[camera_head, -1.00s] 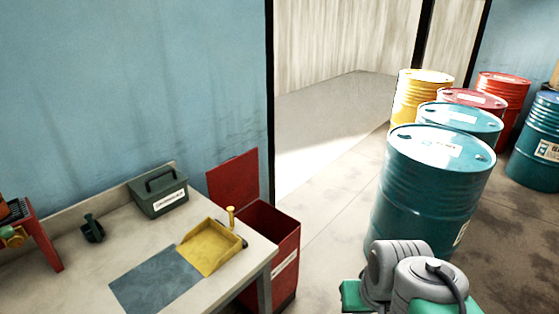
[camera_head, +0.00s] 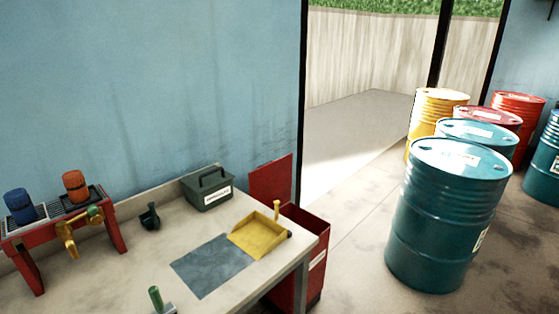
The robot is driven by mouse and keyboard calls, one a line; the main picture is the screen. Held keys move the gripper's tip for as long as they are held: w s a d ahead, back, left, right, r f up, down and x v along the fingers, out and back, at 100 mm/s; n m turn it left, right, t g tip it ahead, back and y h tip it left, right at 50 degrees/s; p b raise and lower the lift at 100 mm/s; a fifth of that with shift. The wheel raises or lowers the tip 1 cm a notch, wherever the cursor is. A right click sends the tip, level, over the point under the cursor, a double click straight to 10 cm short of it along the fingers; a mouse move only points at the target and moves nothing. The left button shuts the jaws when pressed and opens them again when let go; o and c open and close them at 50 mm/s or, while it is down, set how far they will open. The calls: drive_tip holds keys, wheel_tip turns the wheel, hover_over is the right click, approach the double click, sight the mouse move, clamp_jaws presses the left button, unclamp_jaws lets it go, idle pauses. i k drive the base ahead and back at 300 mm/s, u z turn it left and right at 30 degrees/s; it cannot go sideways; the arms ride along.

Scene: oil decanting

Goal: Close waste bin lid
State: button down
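The red waste bin (camera_head: 318,258) stands on the floor at the right end of the workbench, partly hidden behind the bench's corner. Its red lid (camera_head: 271,181) stands up against the blue wall, so the bin is open at the top. A white label strip shows on the bin's front. My gripper is outside the head view.
The workbench (camera_head: 130,275) holds a yellow dustpan-like tray (camera_head: 258,236), a green box (camera_head: 208,189), a grey mat (camera_head: 212,266) and a red rack (camera_head: 30,245) with blue and orange containers. Several drums, including a teal one (camera_head: 440,225), stand right. Floor between bin and drums is clear.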

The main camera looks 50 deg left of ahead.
sight(271, 181)
drive_tip(key=u, duration=0.25)
drive_tip(key=i, duration=1.7)
drive_tip(key=u, duration=0.7)
drive_tip(key=i, duration=1.05)
drive_tip(key=u, duration=1.65)
drive_tip(key=i, duration=0.8)
drive_tip(key=u, duration=0.95)
